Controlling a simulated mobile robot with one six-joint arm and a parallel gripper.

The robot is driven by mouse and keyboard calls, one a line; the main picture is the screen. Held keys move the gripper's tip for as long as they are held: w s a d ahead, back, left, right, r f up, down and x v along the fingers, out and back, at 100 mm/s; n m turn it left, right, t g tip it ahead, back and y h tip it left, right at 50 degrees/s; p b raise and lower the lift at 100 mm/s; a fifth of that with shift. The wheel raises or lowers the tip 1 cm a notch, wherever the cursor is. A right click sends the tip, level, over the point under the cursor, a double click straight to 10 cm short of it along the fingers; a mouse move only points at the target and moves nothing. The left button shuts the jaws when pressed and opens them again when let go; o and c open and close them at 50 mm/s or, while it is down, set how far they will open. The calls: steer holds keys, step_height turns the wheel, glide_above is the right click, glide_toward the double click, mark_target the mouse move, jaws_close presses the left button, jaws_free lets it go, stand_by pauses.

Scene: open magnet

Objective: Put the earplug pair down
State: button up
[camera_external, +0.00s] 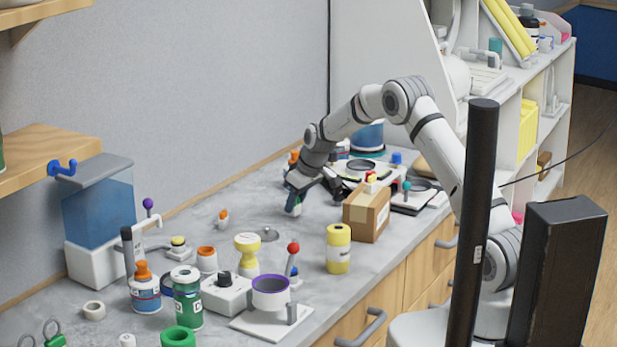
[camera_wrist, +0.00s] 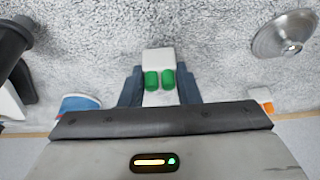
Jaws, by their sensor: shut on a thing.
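The earplug pair (camera_wrist: 152,80) is two short green plugs side by side on a white block or holder. In the wrist view it sits between the blue-grey fingers of my gripper (camera_wrist: 160,88), which is shut on it. In the external view my gripper (camera_external: 295,199) points down low over the grey counter (camera_external: 215,257), left of a cardboard box. The earplugs are small and mostly hidden there. I cannot tell whether the holder touches the counter.
The cardboard box (camera_external: 367,210) stands close right of my gripper. A shallow metal dish (camera_external: 269,235) lies nearby, also in the wrist view (camera_wrist: 284,36). A yellow can (camera_external: 338,248) stands in front. Several jars and fixtures crowd the counter's left. Bare counter lies around the dish.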

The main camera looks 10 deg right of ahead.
step_height(320, 180, up, 10)
steer(key=b, duration=0.2)
step_height(320, 180, up, 9)
steer(key=n+g+y+b, duration=0.1)
steer(key=n+g+y, duration=0.15)
steer(key=n, duration=0.75)
glide_above(357, 199)
steer(key=d, duration=0.1)
steer(key=shift+g+h, duration=0.35)
steer(key=shift+h, duration=0.2)
steer(key=f, duration=0.3)
steer(key=f+p, duration=0.1)
steer(key=f, duration=0.5)
steer(key=shift+s+d, duration=0.2)
steer(key=shift+d, duration=0.05)
steer(key=shift+f, duration=0.3)
steer(key=shift+f, duration=0.2)
steer(key=o, duration=0.9)
steer(key=shift+r, duration=0.1)
